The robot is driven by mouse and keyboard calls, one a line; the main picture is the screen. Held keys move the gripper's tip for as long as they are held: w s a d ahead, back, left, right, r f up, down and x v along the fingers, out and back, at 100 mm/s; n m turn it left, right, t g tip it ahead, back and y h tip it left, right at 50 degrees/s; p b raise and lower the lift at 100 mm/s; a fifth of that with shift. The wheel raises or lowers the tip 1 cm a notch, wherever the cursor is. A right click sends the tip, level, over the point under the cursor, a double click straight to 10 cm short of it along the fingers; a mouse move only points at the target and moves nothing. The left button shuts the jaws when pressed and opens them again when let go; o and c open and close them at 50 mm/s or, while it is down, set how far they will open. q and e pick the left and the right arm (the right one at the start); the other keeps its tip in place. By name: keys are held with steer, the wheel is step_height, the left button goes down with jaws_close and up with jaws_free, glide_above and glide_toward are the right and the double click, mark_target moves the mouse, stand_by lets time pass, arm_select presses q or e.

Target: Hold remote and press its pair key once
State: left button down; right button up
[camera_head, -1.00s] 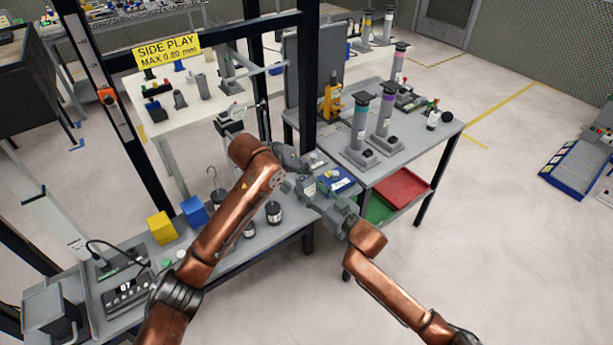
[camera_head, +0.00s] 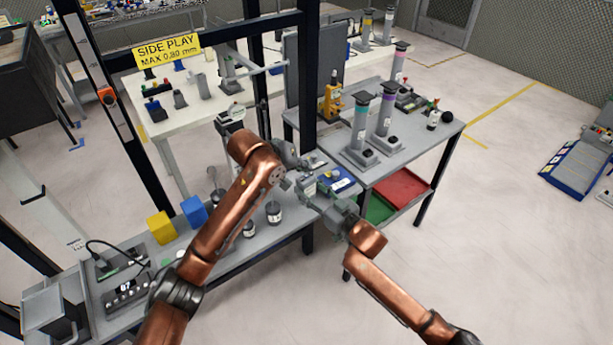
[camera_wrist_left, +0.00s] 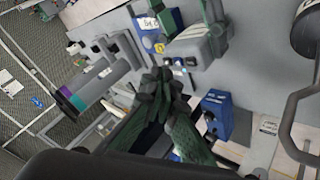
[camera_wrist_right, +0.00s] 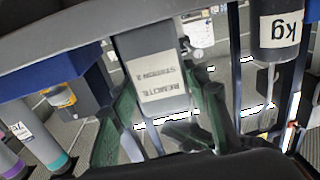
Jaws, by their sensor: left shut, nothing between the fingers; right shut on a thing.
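The remote is a light grey box with a paper label reading "REMOTE STATION 2" (camera_wrist_right: 160,80). My right gripper (camera_wrist_right: 165,115) is shut on it, one green finger on each side, and holds it above the bench edge. In the left wrist view the remote (camera_wrist_left: 190,45) shows small buttons on its near face. My left gripper (camera_wrist_left: 165,85) is shut and empty, its fingertips a short way from that face; contact cannot be told. In the head view the remote (camera_head: 309,188) is small between both grippers. I cannot read which button is the pair key.
A cart (camera_head: 410,150) with upright grey columns stands behind. A dark frame post (camera_head: 308,80) rises close to the grippers.

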arm_select(q)
step_height(320, 180, up, 5)
stand_by(0.5)
stand_by(0.5)
arm_select(e)
steer(key=o, duration=1.3)
